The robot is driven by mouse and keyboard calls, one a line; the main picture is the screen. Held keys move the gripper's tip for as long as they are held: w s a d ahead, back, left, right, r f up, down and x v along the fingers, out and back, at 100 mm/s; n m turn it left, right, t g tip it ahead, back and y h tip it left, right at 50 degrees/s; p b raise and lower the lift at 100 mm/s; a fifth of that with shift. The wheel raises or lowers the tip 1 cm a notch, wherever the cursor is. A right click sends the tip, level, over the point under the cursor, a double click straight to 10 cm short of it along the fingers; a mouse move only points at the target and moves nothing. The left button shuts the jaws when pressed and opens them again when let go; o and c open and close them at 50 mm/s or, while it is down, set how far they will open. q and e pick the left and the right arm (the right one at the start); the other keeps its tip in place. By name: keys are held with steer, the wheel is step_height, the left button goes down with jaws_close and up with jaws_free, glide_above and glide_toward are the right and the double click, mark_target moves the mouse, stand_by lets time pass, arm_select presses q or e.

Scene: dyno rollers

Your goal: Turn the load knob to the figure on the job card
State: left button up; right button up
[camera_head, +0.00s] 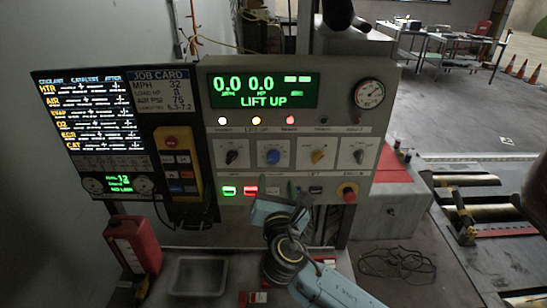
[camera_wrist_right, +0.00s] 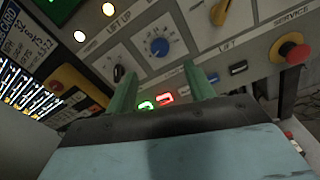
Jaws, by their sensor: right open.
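The job card (camera_head: 160,90) on the left of the console reads MPH 32, a load HP figure that looks like 8, and air PSI 75. A row of knobs crosses the console: a black knob (camera_head: 232,156), a blue knob (camera_head: 272,156), a yellow knob (camera_head: 318,156) and another black knob (camera_head: 359,156). Their labels are too small to read surely. My right gripper (camera_head: 294,193) is open and empty, below the knob row. In the right wrist view its green fingers (camera_wrist_right: 160,82) stand apart, with the blue knob (camera_wrist_right: 159,47) beyond them, untouched. My left gripper is out of view.
The display (camera_head: 263,90) reads 0.0, 0.0 and LIFT UP. Lit green and red buttons (camera_head: 250,190) sit below the knobs. A red stop button (camera_head: 348,192) is at the right. A red can (camera_head: 134,243) and a grey tray (camera_head: 199,276) stand below.

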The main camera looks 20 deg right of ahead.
mark_target(274, 158)
steer(key=x, duration=0.9)
steer(key=shift+w, duration=0.15)
steer(key=shift+w+d, duration=0.1)
steer(key=shift+w, duration=0.45)
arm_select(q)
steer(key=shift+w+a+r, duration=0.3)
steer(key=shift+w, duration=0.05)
arm_select(e)
steer(key=shift+c, duration=0.4)
steer(key=c, duration=0.9)
steer(key=shift+f, duration=0.1)
